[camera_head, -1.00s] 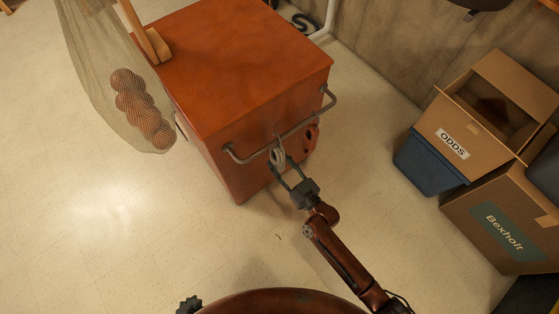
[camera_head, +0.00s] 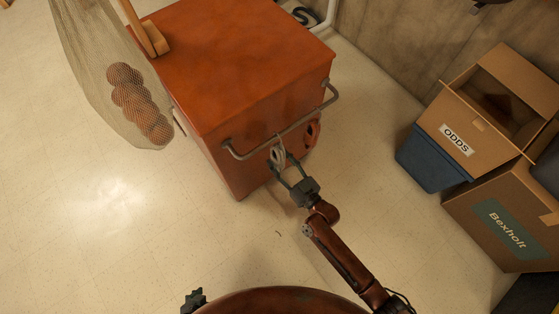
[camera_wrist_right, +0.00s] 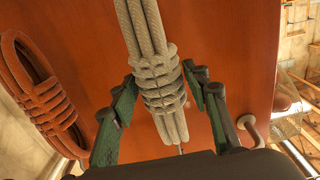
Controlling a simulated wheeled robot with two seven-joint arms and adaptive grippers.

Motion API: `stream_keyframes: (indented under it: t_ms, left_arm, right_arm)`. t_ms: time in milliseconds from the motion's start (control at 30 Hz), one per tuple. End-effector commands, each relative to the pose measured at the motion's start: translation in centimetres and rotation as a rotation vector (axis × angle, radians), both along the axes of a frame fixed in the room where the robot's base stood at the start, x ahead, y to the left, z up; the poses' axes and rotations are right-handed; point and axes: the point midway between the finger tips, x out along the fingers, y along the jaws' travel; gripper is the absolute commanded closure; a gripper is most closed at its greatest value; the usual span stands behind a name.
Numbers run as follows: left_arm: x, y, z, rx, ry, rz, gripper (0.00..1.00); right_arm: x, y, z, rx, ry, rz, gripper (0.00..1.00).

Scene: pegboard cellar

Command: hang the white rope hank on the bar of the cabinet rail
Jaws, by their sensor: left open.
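The white rope hank (camera_wrist_right: 158,72) is upright in the right wrist view, with a wrapped middle and its upper strands running out of the top. My right gripper (camera_wrist_right: 162,80) has one finger on each side of the wrapped part, close against it. In the head view the hank (camera_head: 278,154) is at the front of the orange cabinet (camera_head: 240,75). Its top overlaps the grey bar of the cabinet rail (camera_head: 258,151); I cannot tell whether it is looped over. My left gripper (camera_head: 193,300) is open and empty at the bottom edge, partly cut off.
A red rope hank (camera_head: 312,133) hangs by the bar's right end, also in the wrist view (camera_wrist_right: 40,95). A net of brown balls (camera_head: 125,75) hangs left of the cabinet. Cardboard boxes (camera_head: 455,125) and a blue bin (camera_head: 425,160) stand at right. The floor at left is clear.

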Motion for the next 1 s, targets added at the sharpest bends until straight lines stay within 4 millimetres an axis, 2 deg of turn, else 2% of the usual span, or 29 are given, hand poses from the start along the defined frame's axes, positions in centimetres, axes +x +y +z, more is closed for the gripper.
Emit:
stream_keyframes:
  t_ms: [167, 433, 567, 1000]
  left_arm:
    - [0.0, 0.0, 0.0, 0.0, 0.001, 0.0, 0.0]
    - [0.0, 0.1, 0.0, 0.002, -0.001, 0.001, 0.0]
    - [0.0, 0.1, 0.0, 0.002, 0.0, 0.001, 0.0]
    - [0.0, 0.1, 0.0, 0.001, 0.0, 0.0, 0.0]
  right_arm:
    - [0.0, 0.0, -0.1, -0.001, 0.001, 0.0, 0.43]
    - [-0.1, -0.1, -0.2, -0.002, 0.004, 0.0, 0.43]
    - [-0.8, -0.6, -0.3, -0.002, 0.005, 0.0, 0.43]
    - [-7.7, -5.5, -0.2, -0.003, 0.004, 0.0, 0.43]
